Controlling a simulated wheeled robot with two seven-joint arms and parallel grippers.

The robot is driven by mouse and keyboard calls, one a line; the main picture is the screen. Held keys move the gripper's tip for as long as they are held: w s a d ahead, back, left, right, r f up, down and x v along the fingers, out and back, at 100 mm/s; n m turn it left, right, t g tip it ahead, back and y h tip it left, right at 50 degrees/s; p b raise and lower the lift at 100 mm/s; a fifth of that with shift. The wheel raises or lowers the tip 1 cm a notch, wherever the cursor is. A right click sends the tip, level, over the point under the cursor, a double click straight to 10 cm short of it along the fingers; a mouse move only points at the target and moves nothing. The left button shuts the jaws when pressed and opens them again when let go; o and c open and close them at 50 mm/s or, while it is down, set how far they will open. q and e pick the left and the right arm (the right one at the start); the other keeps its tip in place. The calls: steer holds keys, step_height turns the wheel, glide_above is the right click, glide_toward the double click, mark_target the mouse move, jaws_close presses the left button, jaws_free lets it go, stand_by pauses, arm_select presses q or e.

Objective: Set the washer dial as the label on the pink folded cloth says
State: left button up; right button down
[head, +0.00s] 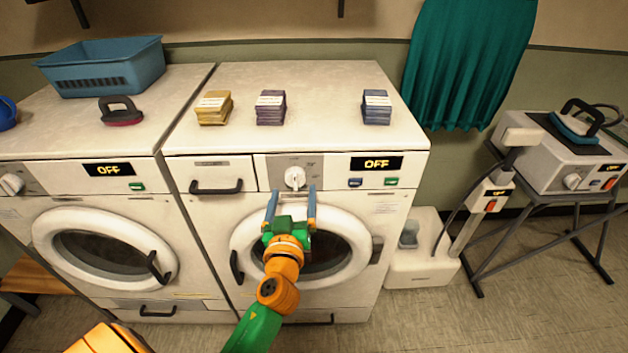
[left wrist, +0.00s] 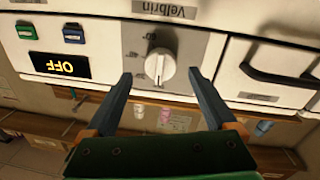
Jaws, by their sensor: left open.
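The washer dial (head: 295,177), a white round knob, is on the front panel of the right-hand washer (head: 410,195). In the left wrist view, which is upside down, the dial (left wrist: 160,66) shows between my fingers, with small temperature marks beside it. My left gripper (head: 291,190) is open and empty, its two blue-grey fingers just in front of and slightly below the dial. Three folded cloths with white labels lie on the washer top: yellow (head: 214,111), mauve (head: 270,112) and blue-violet (head: 376,111). None is plainly pink; their labels are too small to read. My right gripper is out of view.
The right washer's display (head: 376,163) reads OFF. Its drawer handle (head: 216,188) sticks out left of the dial. A second washer (head: 75,205) stands left, bearing a blue basket (head: 105,70) and a dark-handled object (head: 121,112). A metal stand (head: 560,200) holds an appliance at right.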

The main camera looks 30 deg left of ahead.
mark_target(294, 185)
arm_select(q)
steer(key=x, duration=0.3)
steer(key=shift+w+a, duration=0.25)
steer(key=shift+a, duration=0.05)
steer(key=shift+d+f, duration=0.1)
steer(key=shift+d, duration=0.1)
steer(key=c, duration=1.4)
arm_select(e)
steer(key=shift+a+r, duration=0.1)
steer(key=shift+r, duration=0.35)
